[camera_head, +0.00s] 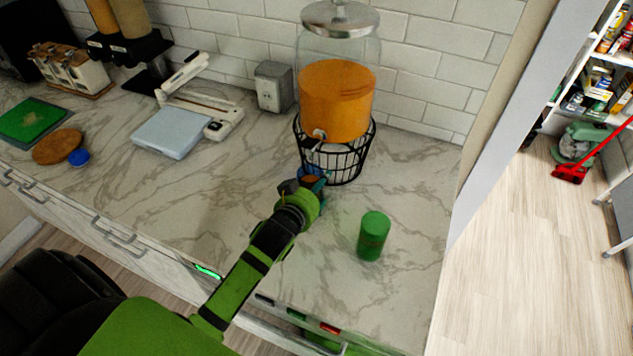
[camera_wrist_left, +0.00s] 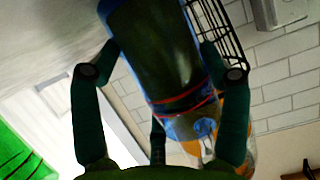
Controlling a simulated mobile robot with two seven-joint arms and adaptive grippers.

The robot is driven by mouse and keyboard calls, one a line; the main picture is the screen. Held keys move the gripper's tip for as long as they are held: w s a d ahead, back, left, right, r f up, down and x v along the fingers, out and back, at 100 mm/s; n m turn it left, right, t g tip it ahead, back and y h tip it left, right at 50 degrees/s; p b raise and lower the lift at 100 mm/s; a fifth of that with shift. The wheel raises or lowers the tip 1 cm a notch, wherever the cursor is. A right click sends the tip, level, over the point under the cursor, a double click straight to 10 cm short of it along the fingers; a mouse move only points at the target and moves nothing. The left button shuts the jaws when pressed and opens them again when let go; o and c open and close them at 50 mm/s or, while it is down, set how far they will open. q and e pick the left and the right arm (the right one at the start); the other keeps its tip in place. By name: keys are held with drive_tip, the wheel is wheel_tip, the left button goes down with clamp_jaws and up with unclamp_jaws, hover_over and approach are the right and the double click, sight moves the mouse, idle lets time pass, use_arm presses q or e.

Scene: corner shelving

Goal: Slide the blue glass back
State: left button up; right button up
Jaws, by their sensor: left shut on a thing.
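The blue glass (camera_head: 308,171) stands on the counter right at the front of the wire stand under the drink dispenser (camera_head: 336,100). It is mostly hidden behind my left gripper (camera_head: 308,186) in the head view. In the left wrist view the glass (camera_wrist_left: 152,48) fills the space between the fingers of my left gripper (camera_wrist_left: 160,75), which are shut around it. The glass looks dark inside with a blue edge. I cannot tell if it touches the wire stand. My right gripper is not in view.
A green cylinder (camera_head: 373,236) stands right of my left arm near the counter front. A white kitchen scale (camera_head: 172,133) and a grey box (camera_head: 273,87) lie to the left. Marble counter (camera_head: 415,190) is clear right of the stand. A tiled wall closes the back.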

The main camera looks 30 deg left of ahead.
use_arm(q)
drive_tip(key=shift+s+d+f+p, duration=0.1)
drive_tip(key=shift+s+p, duration=0.45)
drive_tip(key=shift+s, duration=1.15)
drive_tip(key=shift+s+d+f+p, duration=0.1)
drive_tip(key=shift+s+p, duration=0.45)
drive_tip(key=shift+s, duration=1.1)
drive_tip(key=shift+s+a+r+p, duration=0.1)
drive_tip(key=shift+a+p, duration=0.25)
drive_tip(key=shift+a, duration=0.9)
drive_tip(key=shift+s+a+p, duration=0.1)
drive_tip(key=shift+a+p, duration=0.2)
drive_tip(key=shift+a, duration=0.95)
drive_tip(key=shift+s+a+p, duration=0.1)
drive_tip(key=shift+a+p, duration=0.35)
drive_tip(key=shift+a, duration=2.25)
drive_tip(key=shift+s+a, duration=0.2)
drive_tip(key=shift+a, duration=3.7)
drive_tip(key=shift+p, duration=0.45)
